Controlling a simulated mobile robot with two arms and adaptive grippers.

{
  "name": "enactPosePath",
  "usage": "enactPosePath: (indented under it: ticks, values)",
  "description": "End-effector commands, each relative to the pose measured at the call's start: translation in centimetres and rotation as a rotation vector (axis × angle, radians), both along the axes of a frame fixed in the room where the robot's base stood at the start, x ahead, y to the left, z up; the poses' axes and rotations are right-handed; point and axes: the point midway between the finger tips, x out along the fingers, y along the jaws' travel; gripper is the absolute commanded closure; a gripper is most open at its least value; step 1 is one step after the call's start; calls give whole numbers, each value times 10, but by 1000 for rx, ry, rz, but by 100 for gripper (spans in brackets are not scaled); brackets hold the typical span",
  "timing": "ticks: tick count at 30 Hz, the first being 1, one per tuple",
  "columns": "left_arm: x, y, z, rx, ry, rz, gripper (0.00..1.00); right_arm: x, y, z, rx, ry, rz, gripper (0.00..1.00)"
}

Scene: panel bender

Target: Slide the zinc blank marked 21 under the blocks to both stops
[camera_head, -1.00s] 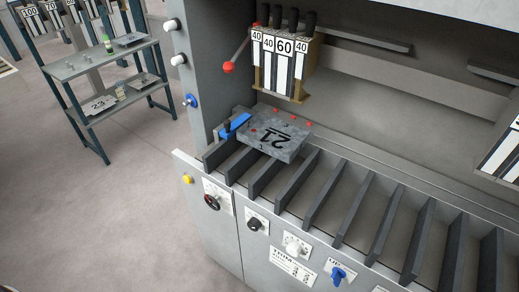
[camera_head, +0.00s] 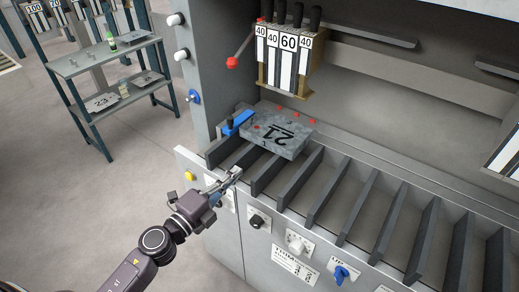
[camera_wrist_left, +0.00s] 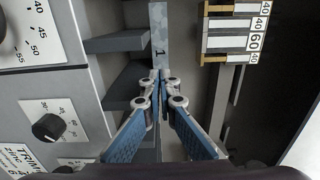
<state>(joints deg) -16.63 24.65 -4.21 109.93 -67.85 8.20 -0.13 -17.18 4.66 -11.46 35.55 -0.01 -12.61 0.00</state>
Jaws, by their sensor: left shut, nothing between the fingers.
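The zinc blank (camera_head: 284,146) marked 21 lies flat at the left end of the slatted support, its number upside down in the head view. Its edge also shows in the left wrist view (camera_wrist_left: 160,38). The blocks (camera_head: 284,66), labelled 40, 40, 60 and 40, hang behind and above it; they also show in the left wrist view (camera_wrist_left: 234,42). A blue stop (camera_head: 237,123) is at the blank's left side. My left gripper (camera_head: 235,172) is shut and empty, in front of the blank's near edge; it points at the blank in the left wrist view (camera_wrist_left: 161,76). Contact cannot be told.
Dark slats (camera_head: 333,198) run along the machine's front, with gaps between them. A red-knobbed lever (camera_head: 232,62) is left of the blocks. The front panel carries knobs (camera_head: 256,221). A shelf rack (camera_head: 108,75) stands at the back left.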

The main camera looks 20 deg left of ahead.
Motion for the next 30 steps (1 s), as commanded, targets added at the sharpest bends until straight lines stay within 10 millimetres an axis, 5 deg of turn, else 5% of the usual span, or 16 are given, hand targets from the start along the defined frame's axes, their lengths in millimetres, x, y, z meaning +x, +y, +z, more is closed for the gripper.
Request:
enactPosePath:
  ticks: [16, 30]
  values:
    - [95, -35, 2, -4, -1, 1, 100, 0, 2, 22, 2, 0, -1, 60]
    - [114, -41, 0, -2, 2, 1, 100, 0, 2, 22, 2, 0, -1, 60]
